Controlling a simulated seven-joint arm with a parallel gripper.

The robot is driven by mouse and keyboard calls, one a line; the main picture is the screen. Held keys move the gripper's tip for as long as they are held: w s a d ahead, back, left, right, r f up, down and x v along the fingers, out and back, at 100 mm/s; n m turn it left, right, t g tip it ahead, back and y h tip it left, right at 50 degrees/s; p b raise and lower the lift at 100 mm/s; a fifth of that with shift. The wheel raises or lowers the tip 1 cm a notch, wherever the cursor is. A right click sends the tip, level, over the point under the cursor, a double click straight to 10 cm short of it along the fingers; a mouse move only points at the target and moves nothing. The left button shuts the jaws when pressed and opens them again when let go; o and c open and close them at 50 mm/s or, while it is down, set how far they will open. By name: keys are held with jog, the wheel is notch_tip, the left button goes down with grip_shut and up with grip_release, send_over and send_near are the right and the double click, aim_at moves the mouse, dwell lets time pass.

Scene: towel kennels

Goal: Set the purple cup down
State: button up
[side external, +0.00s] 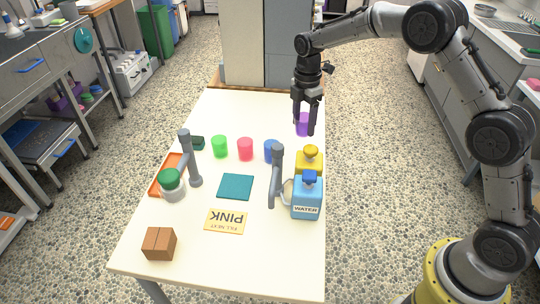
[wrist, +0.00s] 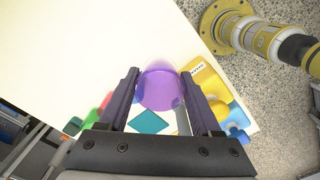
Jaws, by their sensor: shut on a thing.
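The purple cup (side external: 303,124) is at the far right part of the white table in the side view. My gripper (side external: 304,128) is around it from above, with a finger on each side. In the wrist view the purple cup (wrist: 159,90) sits between the two dark fingers of my gripper (wrist: 160,88). The gripper is shut on the cup. The fingers hide part of the cup in the side view. I cannot tell whether its base touches the table.
Green (side external: 219,146), pink (side external: 245,149) and blue (side external: 271,151) cups stand in a row. A yellow bottle (side external: 309,161) and a blue WATER bottle (side external: 307,198) stand nearer the front. The table's far left is clear.

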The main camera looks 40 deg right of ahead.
jog(key=shift+w+a+r+m, duration=0.1)
jog(key=shift+w+r+m, duration=0.15)
jog(key=shift+r, duration=0.25)
jog(key=w+a+r, duration=0.1)
jog(key=w+a, duration=0.1)
jog(key=a, duration=0.5)
jog(key=n, duration=0.1)
send_over(236, 185)
jog(key=f, duration=0.1)
notch_tip(236, 185, down, 5)
jog(key=shift+a+r, duration=0.1)
jog(key=shift+r, duration=0.05)
jog(key=shift+f, duration=2.7)
jog(key=shift+f, duration=0.1)
jog(key=o, duration=1.3)
